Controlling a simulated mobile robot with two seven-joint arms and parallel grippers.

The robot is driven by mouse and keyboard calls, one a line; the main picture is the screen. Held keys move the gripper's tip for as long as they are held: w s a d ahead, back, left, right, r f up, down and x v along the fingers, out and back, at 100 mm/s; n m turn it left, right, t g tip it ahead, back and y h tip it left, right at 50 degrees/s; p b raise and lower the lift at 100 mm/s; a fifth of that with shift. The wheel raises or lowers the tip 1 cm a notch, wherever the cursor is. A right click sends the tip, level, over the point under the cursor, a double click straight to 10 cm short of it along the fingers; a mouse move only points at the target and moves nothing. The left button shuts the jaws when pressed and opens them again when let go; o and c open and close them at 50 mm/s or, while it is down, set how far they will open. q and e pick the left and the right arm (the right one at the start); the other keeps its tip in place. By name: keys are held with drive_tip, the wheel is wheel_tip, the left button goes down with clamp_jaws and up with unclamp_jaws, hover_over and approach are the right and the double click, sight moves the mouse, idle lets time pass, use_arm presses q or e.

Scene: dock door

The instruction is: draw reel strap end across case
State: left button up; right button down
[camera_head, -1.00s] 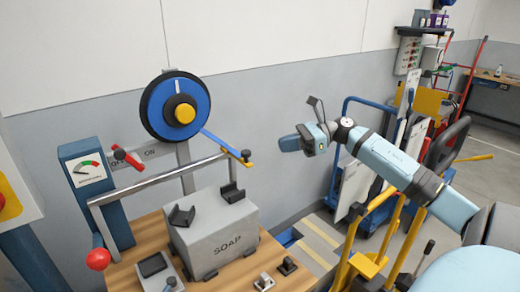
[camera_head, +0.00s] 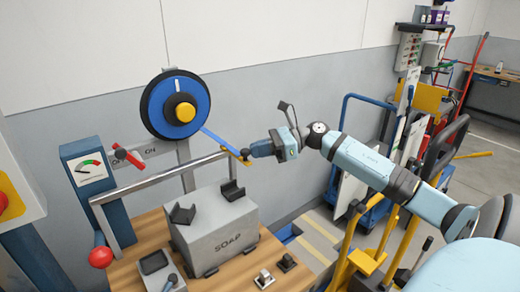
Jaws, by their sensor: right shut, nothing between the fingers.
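The reel (camera_head: 199,101) is a blue disc with a black rim and a yellow hub, mounted on a grey post above the bench. A blue strap (camera_head: 219,139) runs from it down to the right, to a small yellow and dark strap end (camera_head: 246,159) at the bar's right end. The grey case (camera_head: 216,236), marked SOAP, sits on the bench below, with two black cradles on top. My right gripper (camera_head: 250,151) is shut and empty, its tips at or very close to the strap end; I cannot tell whether they touch. My left gripper is out of view.
A grey metal bar (camera_head: 150,181) crosses behind the case. A gauge box (camera_head: 90,171), a red lever (camera_head: 128,156) and a red ball knob (camera_head: 101,257) stand left. Small clips (camera_head: 264,279) lie on the wooden bench (camera_head: 128,272). Carts (camera_head: 352,181) stand at right.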

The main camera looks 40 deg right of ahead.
drive_tip(key=a+p, duration=0.1)
drive_tip(key=a, duration=0.5)
drive_tip(key=w+a+p, duration=0.1)
drive_tip(key=a, duration=0.6)
drive_tip(key=w+a+p, duration=0.1)
drive_tip(key=a+p, duration=0.1)
drive_tip(key=a, duration=0.4)
drive_tip(key=shift+w+a+r, duration=0.1)
drive_tip(key=shift+a, duration=0.3)
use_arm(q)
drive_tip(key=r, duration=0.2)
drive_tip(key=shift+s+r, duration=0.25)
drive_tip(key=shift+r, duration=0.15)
